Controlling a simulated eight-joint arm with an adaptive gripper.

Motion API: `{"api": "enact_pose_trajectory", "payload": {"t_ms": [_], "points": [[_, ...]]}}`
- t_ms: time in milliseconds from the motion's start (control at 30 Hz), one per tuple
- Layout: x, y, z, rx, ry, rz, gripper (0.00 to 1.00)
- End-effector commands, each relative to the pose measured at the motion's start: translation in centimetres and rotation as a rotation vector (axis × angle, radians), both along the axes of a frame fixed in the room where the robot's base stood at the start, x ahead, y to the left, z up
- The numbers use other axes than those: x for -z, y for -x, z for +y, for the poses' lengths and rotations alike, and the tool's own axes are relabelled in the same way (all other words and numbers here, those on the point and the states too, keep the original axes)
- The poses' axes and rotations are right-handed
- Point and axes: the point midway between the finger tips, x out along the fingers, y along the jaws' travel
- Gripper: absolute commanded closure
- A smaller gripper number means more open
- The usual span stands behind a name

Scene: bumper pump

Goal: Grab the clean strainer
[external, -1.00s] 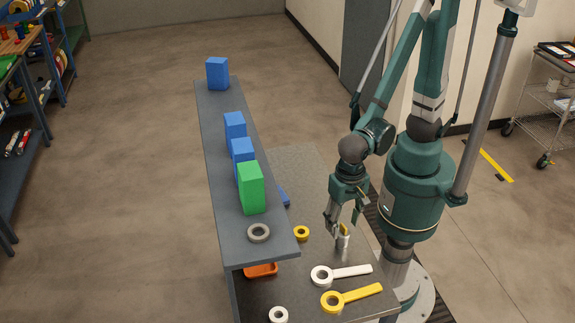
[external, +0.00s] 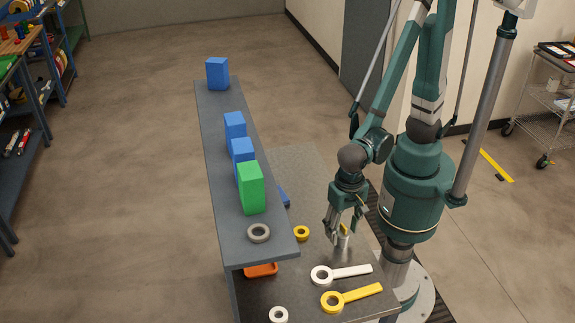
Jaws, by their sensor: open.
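Two ring-shaped tools with flat handles lie on the lower table. One is white (external: 350,271), and the other is yellow (external: 362,293), in front of it. They may be strainers, but I cannot tell which is the clean one. My gripper (external: 343,229) is open, pointing down, behind the white tool. A small pale cylinder with a yellow part (external: 344,240) stands at its fingertips, partly hidden. I cannot tell whether it is between the fingers or touching them.
A raised grey shelf (external: 222,160) runs along the left, bearing a green block (external: 251,188), several blue blocks and a grey ring (external: 259,233). An orange tray (external: 261,270) sits partly under it. A yellow ring (external: 302,233) and a white ring (external: 278,314) lie on the lower table.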

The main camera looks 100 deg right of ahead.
Motion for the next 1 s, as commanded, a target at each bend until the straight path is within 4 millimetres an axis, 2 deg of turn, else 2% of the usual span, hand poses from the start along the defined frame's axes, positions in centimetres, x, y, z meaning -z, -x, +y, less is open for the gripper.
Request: {"api": "enact_pose_trajectory", "payload": {"t_ms": [433,1000], "points": [[3.8,0.1,0.0,0.000,0.000,0.000,0.53],[4.2,0.1,0.0,0.000,0.000,0.000,0.53]]}}
